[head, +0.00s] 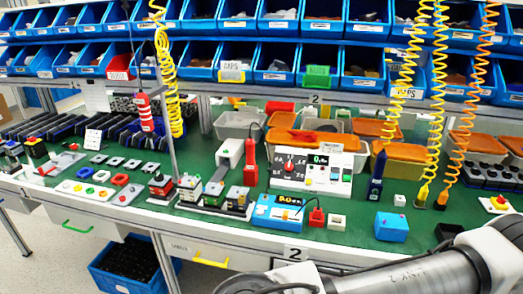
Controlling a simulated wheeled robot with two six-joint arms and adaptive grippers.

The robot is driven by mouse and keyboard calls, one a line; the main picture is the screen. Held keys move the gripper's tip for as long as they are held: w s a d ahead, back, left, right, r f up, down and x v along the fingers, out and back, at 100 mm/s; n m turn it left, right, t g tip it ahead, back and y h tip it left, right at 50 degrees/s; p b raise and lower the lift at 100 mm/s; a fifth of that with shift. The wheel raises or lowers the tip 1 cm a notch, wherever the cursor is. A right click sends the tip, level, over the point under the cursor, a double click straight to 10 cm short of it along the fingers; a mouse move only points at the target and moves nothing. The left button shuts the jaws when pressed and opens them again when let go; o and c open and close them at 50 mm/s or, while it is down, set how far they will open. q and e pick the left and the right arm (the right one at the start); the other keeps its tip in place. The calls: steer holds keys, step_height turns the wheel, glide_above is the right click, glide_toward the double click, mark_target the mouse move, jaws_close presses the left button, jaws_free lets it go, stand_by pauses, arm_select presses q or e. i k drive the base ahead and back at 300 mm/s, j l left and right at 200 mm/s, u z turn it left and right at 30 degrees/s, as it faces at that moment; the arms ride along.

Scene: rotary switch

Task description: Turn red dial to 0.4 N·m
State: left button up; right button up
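A white control panel (335,186) stands on the green bench right of the middle. A red dial (289,167) sits on its black left face, with small light markings around it; I cannot read its setting. A small dark display (318,160) with green digits is right of the dial, too small to read surely. Neither gripper shows. Only links of my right arm cross the bottom right, well in front of the panel and apart from it. Nothing touches the dial.
A blue meter (278,212) with a lit display stands in front of the panel. Orange-lidded bins (405,151) stand behind. A blue box (391,227) sits near the front edge.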

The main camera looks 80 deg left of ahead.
mark_target(289, 167)
steer(key=u, duration=2.3)
steer(key=i+l+z, duration=0.25)
steer(key=l, duration=0.25)
